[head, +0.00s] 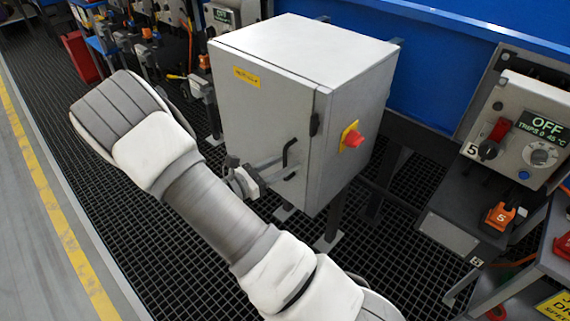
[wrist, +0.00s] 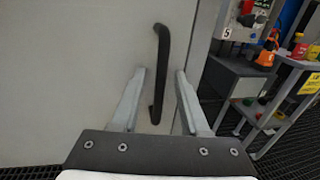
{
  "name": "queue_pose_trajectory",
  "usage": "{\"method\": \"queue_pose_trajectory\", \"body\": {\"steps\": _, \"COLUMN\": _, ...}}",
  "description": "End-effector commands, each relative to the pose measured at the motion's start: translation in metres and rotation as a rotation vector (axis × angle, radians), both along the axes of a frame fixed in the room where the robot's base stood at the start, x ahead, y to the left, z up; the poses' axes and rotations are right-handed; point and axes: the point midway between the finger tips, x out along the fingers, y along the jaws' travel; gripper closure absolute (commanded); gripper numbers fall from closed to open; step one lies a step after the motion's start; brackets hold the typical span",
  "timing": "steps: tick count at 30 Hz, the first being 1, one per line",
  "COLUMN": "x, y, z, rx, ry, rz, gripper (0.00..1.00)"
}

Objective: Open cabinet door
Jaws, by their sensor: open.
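The grey cabinet (head: 345,130) stands on legs, and its door (head: 262,110) looks shut. A black bar handle (head: 290,152) is on the door near its right edge. It also shows upright in the wrist view (wrist: 162,70). My gripper (head: 262,172) is at the lower part of the door, close to the handle. In the wrist view my gripper (wrist: 160,72) is open, with one finger on each side of the handle in the picture. Whether the fingertips reach past the bar in depth is hard to tell. No grip on it shows.
A red rotary switch (head: 352,138) on a yellow plate sticks out of the cabinet's right side. A control station (head: 525,130) with an OFF display stands at the right. Dark grating covers the floor. A yellow line (head: 60,215) runs along the left, with open floor beyond.

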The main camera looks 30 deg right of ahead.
Motion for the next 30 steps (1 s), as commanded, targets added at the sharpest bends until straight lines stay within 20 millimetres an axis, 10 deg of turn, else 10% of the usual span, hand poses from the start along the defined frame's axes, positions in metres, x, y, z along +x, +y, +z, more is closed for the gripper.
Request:
{"method": "queue_pose_trajectory", "body": {"steps": 7, "x": 0.0002, "y": -0.0010, "z": 0.0003, "rx": 0.000, "ry": 0.000, "rz": 0.000, "gripper": 0.55}}
{"method": "queue_pose_trajectory", "body": {"steps": 15, "x": 0.0001, "y": -0.0007, "z": 0.0003, "rx": 0.000, "ry": 0.000, "rz": 0.000, "gripper": 1.00}}
{"method": "queue_pose_trajectory", "body": {"steps": 30, "x": 0.0001, "y": -0.0006, "z": 0.0003, "rx": 0.000, "ry": 0.000, "rz": 0.000, "gripper": 1.00}}
